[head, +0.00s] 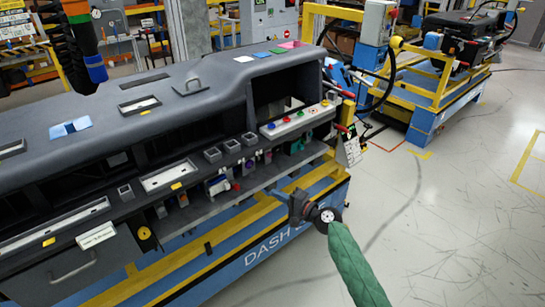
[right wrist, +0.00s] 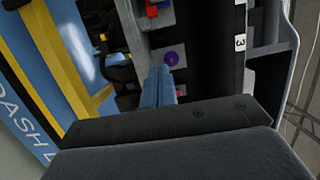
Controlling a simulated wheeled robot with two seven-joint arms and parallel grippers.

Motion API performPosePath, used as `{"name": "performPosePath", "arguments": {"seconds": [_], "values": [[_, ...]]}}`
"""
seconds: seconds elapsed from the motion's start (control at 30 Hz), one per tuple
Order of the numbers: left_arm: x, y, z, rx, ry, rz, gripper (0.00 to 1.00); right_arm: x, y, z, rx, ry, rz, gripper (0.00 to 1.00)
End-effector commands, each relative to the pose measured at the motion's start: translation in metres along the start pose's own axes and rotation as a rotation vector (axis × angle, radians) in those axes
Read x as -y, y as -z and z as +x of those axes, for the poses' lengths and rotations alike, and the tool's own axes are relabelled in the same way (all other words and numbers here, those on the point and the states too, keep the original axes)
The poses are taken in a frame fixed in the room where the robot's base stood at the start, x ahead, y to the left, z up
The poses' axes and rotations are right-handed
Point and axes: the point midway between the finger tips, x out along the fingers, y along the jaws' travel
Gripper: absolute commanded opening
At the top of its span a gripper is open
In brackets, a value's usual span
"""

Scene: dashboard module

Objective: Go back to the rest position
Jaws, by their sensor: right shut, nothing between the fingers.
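My right gripper (head: 284,194) is in front of the dashboard module (head: 215,75), by the front side of its blue and yellow stand. The arm behind it, in a green sleeve, comes in from the bottom right. In the right wrist view the blue fingers of my right gripper (right wrist: 158,84) are together, with nothing between them. They point toward the module's lower shelf, near a purple round part (right wrist: 171,58). I cannot tell how far the fingertips are from the shelf. My left gripper is not in view.
The stand's blue side (head: 285,242) runs along the module close to my right gripper. A spiral-hosed orange tool (head: 84,38) hangs at the upper left. A second yellow and blue cart (head: 432,100) stands at the back right. The grey floor (head: 450,215) at the right is clear.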

Motion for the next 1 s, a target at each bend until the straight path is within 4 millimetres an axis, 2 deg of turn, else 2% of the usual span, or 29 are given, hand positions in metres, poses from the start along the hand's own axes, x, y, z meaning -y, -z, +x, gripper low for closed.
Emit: {"name": "performPosePath", "arguments": {"seconds": [0.17,0.27,0.5,0.67,0.77,0.87,1.0], "values": [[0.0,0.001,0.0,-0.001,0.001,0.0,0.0,0.0,-0.001,0.0,0.005,-0.002,-0.026,0.0],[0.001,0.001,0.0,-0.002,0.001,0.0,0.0,-0.005,-0.008,0.0,0.044,-0.026,-0.077,0.0],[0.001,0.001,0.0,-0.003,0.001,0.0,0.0,-0.029,-0.025,-0.005,0.153,-0.183,-0.34,0.0],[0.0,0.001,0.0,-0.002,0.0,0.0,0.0,-0.041,-0.029,-0.016,0.221,-0.332,-0.571,0.0],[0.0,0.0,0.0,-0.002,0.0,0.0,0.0,-0.046,-0.026,-0.026,0.256,-0.447,-0.727,0.0],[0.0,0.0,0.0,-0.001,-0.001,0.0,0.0,-0.059,-0.027,-0.044,0.285,-0.578,-0.853,0.0],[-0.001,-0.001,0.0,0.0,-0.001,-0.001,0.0,-0.089,-0.036,-0.082,0.324,-0.778,-0.978,0.0]]}}
